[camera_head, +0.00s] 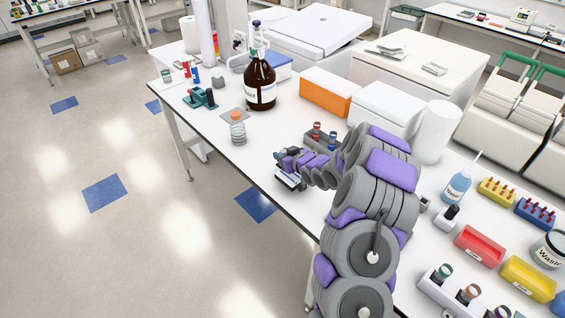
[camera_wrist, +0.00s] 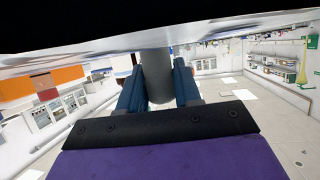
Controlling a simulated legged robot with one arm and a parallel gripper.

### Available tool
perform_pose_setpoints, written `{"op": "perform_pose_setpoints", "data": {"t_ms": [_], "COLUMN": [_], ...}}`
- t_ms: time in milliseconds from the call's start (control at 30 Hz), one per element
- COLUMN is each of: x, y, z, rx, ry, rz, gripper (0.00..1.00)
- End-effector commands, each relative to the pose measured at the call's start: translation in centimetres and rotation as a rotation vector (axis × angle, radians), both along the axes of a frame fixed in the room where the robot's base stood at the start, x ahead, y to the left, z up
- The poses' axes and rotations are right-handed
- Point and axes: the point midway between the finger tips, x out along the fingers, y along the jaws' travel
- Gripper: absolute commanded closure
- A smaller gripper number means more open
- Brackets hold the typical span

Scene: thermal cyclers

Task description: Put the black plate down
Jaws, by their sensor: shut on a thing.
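My gripper (camera_head: 281,161) is low over the white bench near its front edge, with the arm reaching in from the lower right. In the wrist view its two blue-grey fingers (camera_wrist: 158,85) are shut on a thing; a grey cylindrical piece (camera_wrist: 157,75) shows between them. A wide black shape (camera_wrist: 150,18) fills the top of the wrist view; I cannot tell whether it is the black plate. In the head view a small flat dark-and-pale piece (camera_head: 289,181) shows at the gripper. Whether it touches the bench is unclear.
A clear bottle with an orange cap (camera_head: 238,130) and a brown bottle (camera_head: 260,83) stand beyond the gripper. A grey rack with vials (camera_head: 321,139) is just behind it. An orange-fronted box (camera_head: 325,93) stands farther back. The bench's front edge (camera_head: 262,203) is close.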

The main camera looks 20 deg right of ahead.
Motion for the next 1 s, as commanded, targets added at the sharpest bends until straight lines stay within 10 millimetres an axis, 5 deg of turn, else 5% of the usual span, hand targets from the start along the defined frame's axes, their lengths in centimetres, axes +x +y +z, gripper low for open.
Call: {"op": "perform_pose_setpoints", "data": {"t_ms": [167,400,733,767,1000], "x": [0.6,0.5,0.5,0.5,0.5], "y": [0.1,0.1,0.0,0.0,0.1], "z": [-0.3,-3.5,-3.7,-3.7,-3.6], "rx": [-0.001,-0.001,-0.001,-0.001,-0.001], "ry": [-0.002,0.001,-0.001,-0.001,-0.001], "rz": [0.0,-0.001,0.0,0.0,0.0], "gripper": [1.0,1.0,1.0,0.65,0.42]}}
